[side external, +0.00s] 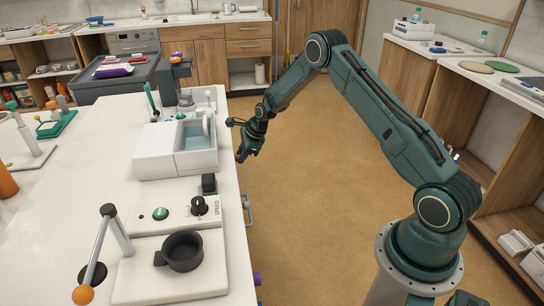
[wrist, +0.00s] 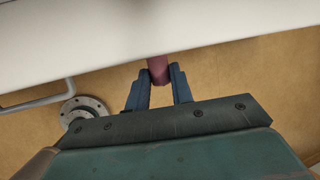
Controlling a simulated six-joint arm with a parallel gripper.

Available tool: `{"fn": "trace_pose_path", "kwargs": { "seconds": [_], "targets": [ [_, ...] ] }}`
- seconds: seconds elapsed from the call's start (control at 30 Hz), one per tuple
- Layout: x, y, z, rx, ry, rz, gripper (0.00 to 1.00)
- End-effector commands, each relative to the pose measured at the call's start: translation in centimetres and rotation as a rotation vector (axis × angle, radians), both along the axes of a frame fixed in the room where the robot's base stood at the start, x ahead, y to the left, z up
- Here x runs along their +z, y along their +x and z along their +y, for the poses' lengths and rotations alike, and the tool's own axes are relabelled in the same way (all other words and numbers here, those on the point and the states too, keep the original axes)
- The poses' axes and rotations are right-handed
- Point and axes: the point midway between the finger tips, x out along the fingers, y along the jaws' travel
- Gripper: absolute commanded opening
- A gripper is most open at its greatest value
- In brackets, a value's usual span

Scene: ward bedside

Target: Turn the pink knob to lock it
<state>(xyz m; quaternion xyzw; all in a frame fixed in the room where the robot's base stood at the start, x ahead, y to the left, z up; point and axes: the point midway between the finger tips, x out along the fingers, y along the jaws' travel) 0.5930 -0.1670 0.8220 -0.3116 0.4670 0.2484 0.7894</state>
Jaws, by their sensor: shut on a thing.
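The pink knob (wrist: 158,69) shows in the wrist view as a dark pink cylinder under the edge of the white counter. My gripper (wrist: 160,76) has its two blue fingers on either side of the knob, shut on it. In the side external view my gripper (side external: 244,153) is at the counter's right side, beside the white basin unit. The knob is not clearly visible there, and its turn angle cannot be told.
The white counter (side external: 205,285) carries a white basin unit (side external: 158,165), a speed dial (side external: 199,205) and a black cup (side external: 183,252). A metal handle (side external: 248,211) and a purple knob (side external: 257,279) stick out from its side. The floor (side external: 310,210) beside it is clear.

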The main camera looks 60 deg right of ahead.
Motion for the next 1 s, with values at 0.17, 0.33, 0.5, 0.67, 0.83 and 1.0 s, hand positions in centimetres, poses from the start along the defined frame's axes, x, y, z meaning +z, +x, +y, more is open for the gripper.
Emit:
{"fn": "trace_pose_path", "kwargs": {
  "seconds": [0.17,0.33,0.5,0.67,0.83,1.0],
  "targets": [
    [0.00,-0.06,0.03,0.001,-0.004,-0.004,0.00],
    [-0.03,-0.13,0.12,0.002,-0.021,-0.021,0.00],
    [-0.04,-0.21,0.24,0.001,-0.059,-0.057,0.00],
    [-0.14,-0.34,0.36,0.001,-0.111,-0.109,0.00],
    [-0.28,-0.49,0.53,0.002,-0.179,-0.177,0.00],
    [-0.43,-0.64,0.64,0.001,-0.255,-0.252,0.00]
  ]
}}
